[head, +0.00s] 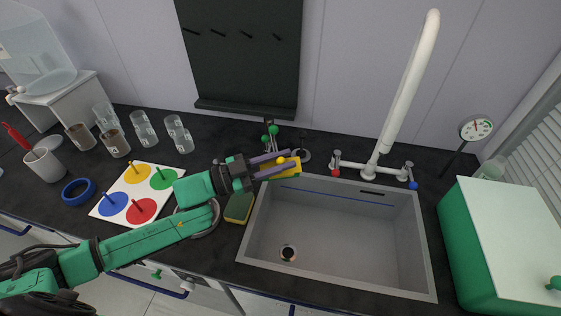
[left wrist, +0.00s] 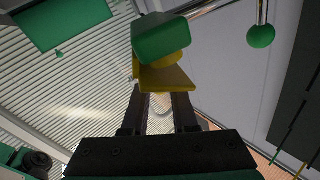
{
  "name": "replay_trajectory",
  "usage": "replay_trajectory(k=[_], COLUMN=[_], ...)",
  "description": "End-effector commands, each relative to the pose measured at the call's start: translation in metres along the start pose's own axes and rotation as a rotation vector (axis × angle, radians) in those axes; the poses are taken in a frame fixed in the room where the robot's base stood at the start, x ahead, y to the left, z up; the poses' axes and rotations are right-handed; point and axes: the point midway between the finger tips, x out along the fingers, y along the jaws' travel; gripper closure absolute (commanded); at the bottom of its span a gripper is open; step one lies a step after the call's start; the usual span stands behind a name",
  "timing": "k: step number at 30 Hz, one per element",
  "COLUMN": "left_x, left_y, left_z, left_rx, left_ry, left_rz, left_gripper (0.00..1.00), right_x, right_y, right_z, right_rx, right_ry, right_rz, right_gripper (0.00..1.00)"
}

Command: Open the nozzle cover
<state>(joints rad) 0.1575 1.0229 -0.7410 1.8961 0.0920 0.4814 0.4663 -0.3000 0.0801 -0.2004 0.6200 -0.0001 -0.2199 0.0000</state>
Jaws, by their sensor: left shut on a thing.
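My left gripper (head: 290,163) reaches over the back left corner of the sink. Its fingers are shut on a yellow part (head: 285,170), which also shows in the left wrist view (left wrist: 165,78) at the fingertips. A green rounded block (left wrist: 160,38) is just beyond the yellow part in that view. Behind the gripper stands a small metal fixture with green knobs (head: 272,130); one green knob on a rod (left wrist: 261,36) shows in the left wrist view. I cannot tell which piece is the nozzle cover; the gripper hides some of this area. My right gripper is not in view.
The grey sink (head: 335,235) is empty, with a tall white faucet (head: 400,95) behind it. A yellow-green sponge (head: 239,207) lies left of the sink. A board with coloured discs (head: 137,192), glasses and a mug (head: 43,164) are left. A green box (head: 500,245) stands right.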

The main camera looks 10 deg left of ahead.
Motion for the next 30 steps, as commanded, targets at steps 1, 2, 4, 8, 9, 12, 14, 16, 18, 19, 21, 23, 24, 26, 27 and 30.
replay_trajectory(k=[1, 2, 4, 8, 9, 12, 14, 16, 18, 19, 21, 23, 24, 26, 27, 30], left_x=[-0.001, -0.001, -0.002, -0.003, -0.003, -0.004, -0.004, -0.005, -0.005, -0.006, -0.006, -0.007, -0.007, -0.008, -0.008, -0.009], left_y=[0.003, 0.005, 0.007, 0.013, 0.015, 0.019, 0.022, 0.025, 0.028, 0.029, 0.032, 0.035, 0.036, 0.039, 0.040, 0.043], left_z=[0.003, 0.002, 0.002, 0.001, 0.000, 0.000, 0.001, 0.001, 0.002, 0.002, 0.003, 0.004, 0.005, 0.005, 0.006, 0.007], left_rx=[0.040, 0.070, 0.134, 0.257, 0.294, 0.388, 0.443, 0.509, 0.575, 0.604, 0.669, 0.723, 0.759, 0.811, 0.844, 0.921], left_ry=[0.011, 0.016, 0.028, 0.052, 0.060, 0.078, 0.088, 0.101, 0.115, 0.121, 0.133, 0.143, 0.150, 0.161, 0.168, 0.182], left_rz=[0.001, 0.003, 0.005, 0.009, 0.011, 0.015, 0.017, 0.019, 0.021, 0.023, 0.025, 0.027, 0.029, 0.030, 0.032, 0.035], left_gripper=[1.00, 1.00, 1.00, 1.00, 1.00, 1.00, 1.00, 1.00, 1.00, 1.00, 1.00, 1.00, 1.00, 1.00, 1.00, 1.00], right_x=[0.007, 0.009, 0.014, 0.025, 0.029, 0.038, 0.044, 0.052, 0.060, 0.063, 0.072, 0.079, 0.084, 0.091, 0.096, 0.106], right_y=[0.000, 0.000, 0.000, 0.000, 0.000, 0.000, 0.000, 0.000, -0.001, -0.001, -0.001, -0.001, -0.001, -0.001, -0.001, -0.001], right_z=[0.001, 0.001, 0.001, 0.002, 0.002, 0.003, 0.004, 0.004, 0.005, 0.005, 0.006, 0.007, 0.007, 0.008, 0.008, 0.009], right_rx=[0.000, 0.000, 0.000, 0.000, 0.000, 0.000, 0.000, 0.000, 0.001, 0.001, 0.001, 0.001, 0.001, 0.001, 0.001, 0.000], right_ry=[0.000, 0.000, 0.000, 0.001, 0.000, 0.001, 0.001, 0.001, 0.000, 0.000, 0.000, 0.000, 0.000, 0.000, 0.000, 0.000], right_rz=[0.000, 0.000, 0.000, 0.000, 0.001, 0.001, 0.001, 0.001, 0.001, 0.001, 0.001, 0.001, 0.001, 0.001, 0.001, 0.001], right_gripper=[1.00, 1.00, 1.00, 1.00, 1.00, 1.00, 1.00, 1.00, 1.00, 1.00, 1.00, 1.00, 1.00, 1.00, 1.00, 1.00])
